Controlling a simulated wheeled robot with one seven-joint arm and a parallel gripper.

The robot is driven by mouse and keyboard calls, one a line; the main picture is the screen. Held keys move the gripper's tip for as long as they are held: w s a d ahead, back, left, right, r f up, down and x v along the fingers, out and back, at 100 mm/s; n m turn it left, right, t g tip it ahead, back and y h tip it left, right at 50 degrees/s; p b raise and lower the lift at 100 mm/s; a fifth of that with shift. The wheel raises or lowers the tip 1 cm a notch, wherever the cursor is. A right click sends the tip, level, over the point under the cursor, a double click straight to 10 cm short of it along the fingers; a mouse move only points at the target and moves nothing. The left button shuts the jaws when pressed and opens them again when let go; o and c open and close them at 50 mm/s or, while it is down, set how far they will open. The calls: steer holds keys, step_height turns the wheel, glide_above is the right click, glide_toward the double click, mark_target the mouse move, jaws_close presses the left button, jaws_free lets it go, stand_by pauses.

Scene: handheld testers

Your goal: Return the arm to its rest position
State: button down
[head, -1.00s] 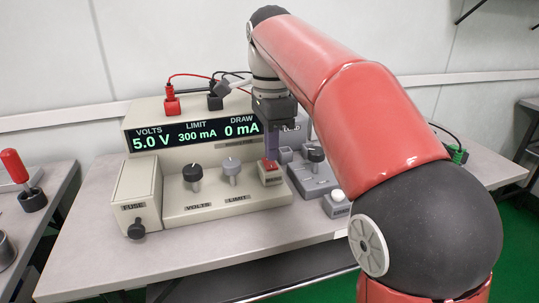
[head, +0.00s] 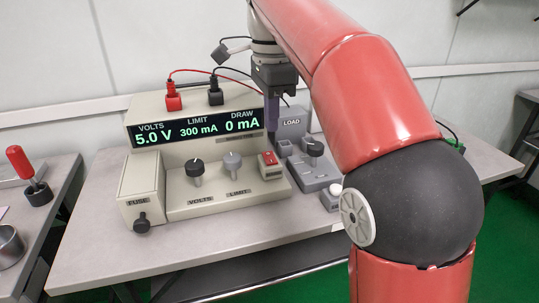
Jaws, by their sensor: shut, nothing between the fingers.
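My gripper (head: 272,136) hangs from my red arm, pointing down, in the head view. Its fingers are shut with nothing between them. It is above and behind the red rocker switch (head: 269,159) of the beige power supply (head: 182,213), apart from the switch as far as I can see. The supply's display (head: 195,128) reads 5.0 V, 300 mA limit and 0 mA draw.
Red (head: 173,101) and black (head: 215,97) plugs with cables stand on top of the supply. A fuse box (head: 141,187) is at its left. The table front (head: 200,250) is clear. A side bench (head: 50,215) at left holds a red-handled tool (head: 20,163).

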steer(key=s+d+f+n+t, duration=0.2)
steer(key=s+d+f+n, duration=0.5)
steer(key=s+f, duration=0.2)
steer(key=s+d+f+n+t, duration=0.3)
steer(key=s+d+f+n, duration=0.3)
steer(key=s+f, duration=0.4)
steer(key=shift+s+d+n+t, duration=0.35)
steer(key=shift+s+n, duration=0.25)
steer(key=shift+n, duration=0.3)
